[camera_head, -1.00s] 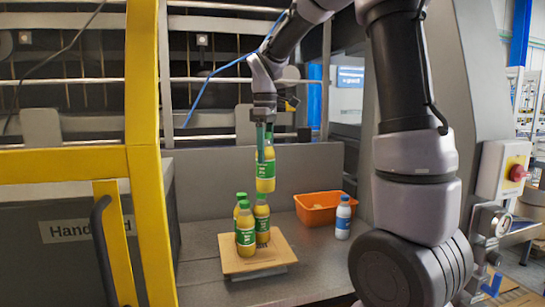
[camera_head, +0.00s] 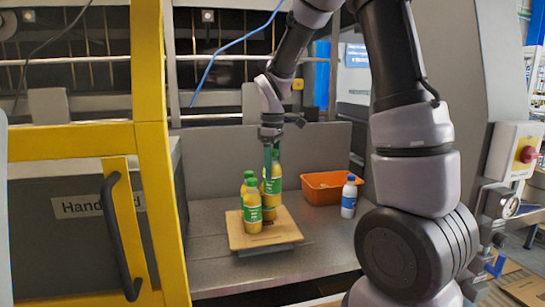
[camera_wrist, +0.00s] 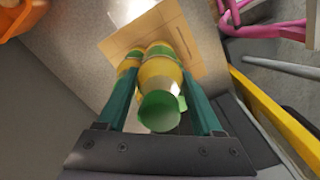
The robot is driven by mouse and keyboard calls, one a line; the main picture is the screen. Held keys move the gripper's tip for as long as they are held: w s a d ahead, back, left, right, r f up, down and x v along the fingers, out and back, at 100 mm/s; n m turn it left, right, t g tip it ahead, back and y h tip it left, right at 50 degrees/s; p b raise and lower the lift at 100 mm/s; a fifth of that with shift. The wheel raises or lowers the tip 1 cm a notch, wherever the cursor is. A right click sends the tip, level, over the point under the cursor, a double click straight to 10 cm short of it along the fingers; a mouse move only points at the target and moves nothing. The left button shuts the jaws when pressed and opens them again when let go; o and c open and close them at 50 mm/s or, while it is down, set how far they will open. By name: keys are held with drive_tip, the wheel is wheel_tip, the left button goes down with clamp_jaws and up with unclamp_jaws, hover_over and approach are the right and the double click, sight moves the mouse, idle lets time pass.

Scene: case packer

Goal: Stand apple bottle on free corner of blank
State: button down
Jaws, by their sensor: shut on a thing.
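The blank (camera_head: 285,229), a tan cardboard sheet, lies on a raised plate on the grey table. Yellow apple bottles with green caps and labels stand close together on it; the front one (camera_head: 252,208) is clearest. My gripper (camera_head: 272,160) points down at the group's back right, shut on an apple bottle (camera_head: 273,168) held upright by its upper part. Its lower part overlaps the standing bottles, so I cannot tell whether its base touches the blank. In the wrist view, the held bottle's green cap (camera_wrist: 158,111) is between the two fingers, with other bottles (camera_wrist: 128,68) close beside it.
An orange bin (camera_head: 322,194) and a white bottle with a blue cap (camera_head: 349,198) stand at the right on the table. A grey panel (camera_head: 215,160) rises behind. A yellow frame (camera_head: 155,150) borders the left. The table front is clear.

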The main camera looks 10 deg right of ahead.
wheel_tip(320, 180, down, 8)
drive_tip(key=shift+r, duration=0.25)
drive_tip(key=shift+f, duration=0.45)
idle(0.8)
unclamp_jaws()
wheel_tip(320, 180, up, 10)
drive_tip(key=s+d+r+m+t+y, duration=0.1)
drive_tip(key=s+d+r+m+t, duration=0.2)
drive_tip(key=s+r+m, duration=0.4)
drive_tip(key=s+d+r+m+t+y, duration=0.1)
drive_tip(key=s+r+m+t, duration=0.3)
drive_tip(key=s+r+m, duration=0.4)
drive_tip(key=s+d, duration=0.1)
drive_tip(key=s, duration=0.3)
drive_tip(key=shift+d, duration=0.4)
